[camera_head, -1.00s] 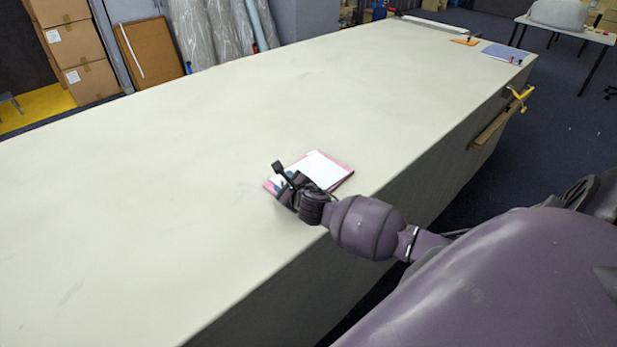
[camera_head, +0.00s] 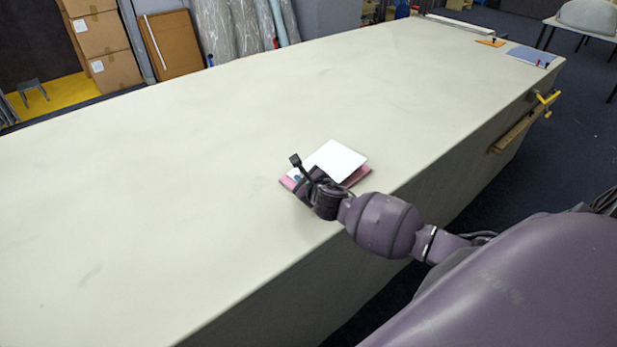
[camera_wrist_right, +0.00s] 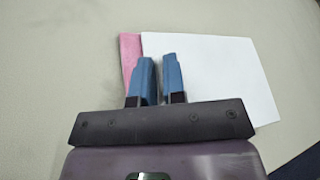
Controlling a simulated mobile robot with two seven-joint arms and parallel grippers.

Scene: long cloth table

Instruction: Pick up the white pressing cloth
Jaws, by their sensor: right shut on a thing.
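The white pressing cloth (camera_head: 340,160) is a flat white rectangle over a pink cloth (camera_head: 357,178) near the table's right edge. My right gripper (camera_head: 302,180) is at the white cloth's near left part and is shut on it. In the right wrist view the blue fingers (camera_wrist_right: 157,62) are close together at the left edge of the white cloth (camera_wrist_right: 215,75), with a strip of the pink cloth (camera_wrist_right: 129,48) showing beyond. The white cloth looks slightly raised off the pink one. My left gripper is not in view.
The long pale table (camera_head: 180,180) is bare around the cloths. A blue sheet (camera_head: 531,56) and an orange item (camera_head: 490,42) lie at the far right end. A yellow clamp (camera_head: 547,100) sits at the table's right side. Cardboard boxes (camera_head: 103,45) stand behind.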

